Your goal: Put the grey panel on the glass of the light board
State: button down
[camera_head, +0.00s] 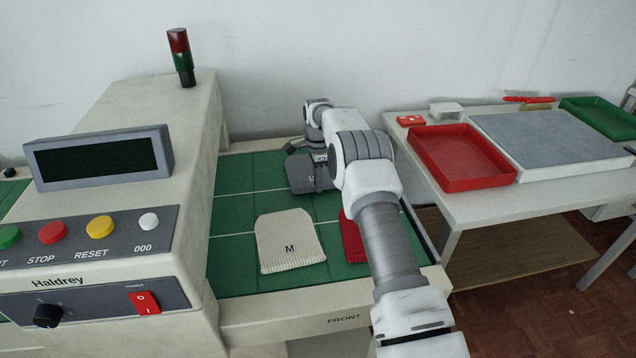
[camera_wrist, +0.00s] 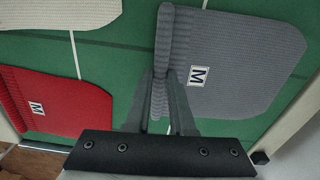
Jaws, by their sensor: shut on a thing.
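The grey panel (camera_wrist: 225,62) has a ribbed edge and a white tag marked M. In the wrist view my gripper (camera_wrist: 164,88) is shut on its ribbed edge, and the rest spreads out to the right over the green bed. In the head view the grey panel (camera_head: 300,173) shows at the back of the bed, partly hidden by my arm. I cannot tell whether it is raised. The light board (camera_head: 590,170) is a white slab with a bare grey glass (camera_head: 548,140), on the table to the right, well apart from my gripper.
A cream panel (camera_head: 288,240) and a red panel (camera_head: 352,238) lie on the green bed (camera_head: 235,185). The machine (camera_head: 150,110) stands left. A red tray (camera_head: 462,158) lies between the bed and light board on the white table (camera_head: 455,205). A green tray (camera_head: 600,118) is behind.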

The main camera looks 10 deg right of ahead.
jog(key=shift+r+p, duration=1)
jog(key=shift+r, duration=0.95)
jog(key=shift+s, duration=0.15)
